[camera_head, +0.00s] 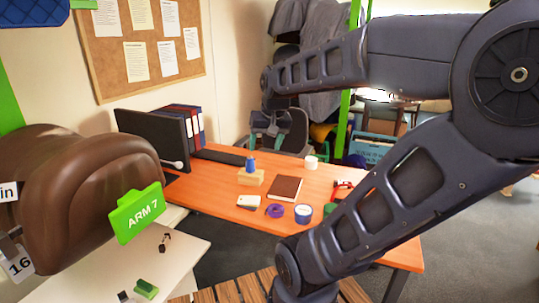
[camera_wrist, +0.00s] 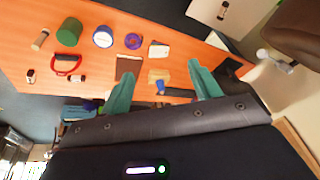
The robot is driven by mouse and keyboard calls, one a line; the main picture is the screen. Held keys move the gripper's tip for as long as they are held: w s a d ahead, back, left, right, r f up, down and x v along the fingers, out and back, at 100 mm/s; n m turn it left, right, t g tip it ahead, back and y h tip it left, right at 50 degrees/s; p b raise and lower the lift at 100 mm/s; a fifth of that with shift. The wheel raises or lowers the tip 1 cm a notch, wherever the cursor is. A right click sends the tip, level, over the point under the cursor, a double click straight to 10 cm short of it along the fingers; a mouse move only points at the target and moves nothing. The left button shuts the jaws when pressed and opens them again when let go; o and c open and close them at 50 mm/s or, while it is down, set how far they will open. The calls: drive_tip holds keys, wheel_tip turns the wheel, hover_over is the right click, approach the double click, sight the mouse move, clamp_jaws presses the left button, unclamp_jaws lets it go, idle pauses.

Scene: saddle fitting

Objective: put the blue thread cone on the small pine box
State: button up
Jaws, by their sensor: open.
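The blue thread cone (camera_head: 251,164) stands upright on the small pine box (camera_head: 250,178) on the orange desk in the head view. In the wrist view the cone (camera_wrist: 160,87) and the pale box (camera_wrist: 158,75) show between my fingers. My gripper (camera_head: 266,138) hangs behind and above the cone, its teal fingers spread. In the wrist view my gripper (camera_wrist: 161,66) is open with nothing held. A visible gap lies between each finger and the cone.
A monitor (camera_head: 155,140) and binders (camera_head: 188,122) stand at the left. Bare desk lies left of the box.

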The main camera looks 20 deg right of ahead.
drive_tip(key=shift+n+t+h, duration=0.3)
drive_tip(key=shift+n, duration=0.6)
drive_tip(key=s, duration=0.3)
drive_tip(key=s+a+f, duration=0.1)
drive_tip(key=s, duration=0.1)
drive_tip(key=shift+s, duration=0.25)
drive_tip(key=shift+o, duration=0.2)
